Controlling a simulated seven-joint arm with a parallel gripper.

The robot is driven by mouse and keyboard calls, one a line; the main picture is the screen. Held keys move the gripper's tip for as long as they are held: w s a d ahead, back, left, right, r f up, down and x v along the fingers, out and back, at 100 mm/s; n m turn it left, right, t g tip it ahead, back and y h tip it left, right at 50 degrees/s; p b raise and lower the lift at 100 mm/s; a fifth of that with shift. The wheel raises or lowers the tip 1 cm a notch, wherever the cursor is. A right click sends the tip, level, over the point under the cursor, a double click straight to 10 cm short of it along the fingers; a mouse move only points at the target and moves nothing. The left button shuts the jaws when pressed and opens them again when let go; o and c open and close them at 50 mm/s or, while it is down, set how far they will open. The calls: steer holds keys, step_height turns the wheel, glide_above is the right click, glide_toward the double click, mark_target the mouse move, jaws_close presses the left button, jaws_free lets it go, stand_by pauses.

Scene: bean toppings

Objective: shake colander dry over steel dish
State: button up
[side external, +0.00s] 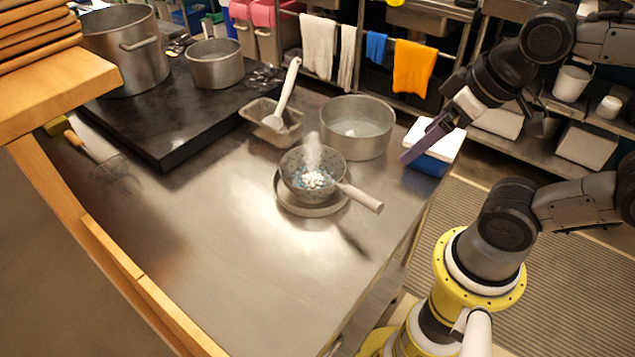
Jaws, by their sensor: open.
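The colander (332,179) is a grey speckled bowl with a pale handle (360,197) pointing right and down. White beans (313,180) with some blue bits lie in it, and pale steam rises above. It sits in or just over the shallow steel dish (292,208); the exact contact is hidden. My gripper (424,143) is in the air to the upper right of the handle, apart from it. It is open, with its purple finger angled down and left, and nothing shows in it.
A steel pot of water (357,148) stands behind the colander. A small tray (262,116) with a white spatula (288,86) is behind left. A blue and white box (430,158) is below my gripper. A whisk (91,149) lies far left. The front steel counter (215,225) is clear.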

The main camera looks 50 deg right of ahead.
stand_by(0.4)
steer(key=m+g+y, duration=0.3)
steer(key=g+y, duration=0.3)
steer(key=y, duration=0.2)
glide_toward(363, 199)
steer(key=f, duration=0.1)
steer(key=shift+d+x, duration=0.2)
steer(key=shift+x, duration=4.5)
steer(key=shift+w+f, duration=0.2)
jaws_close()
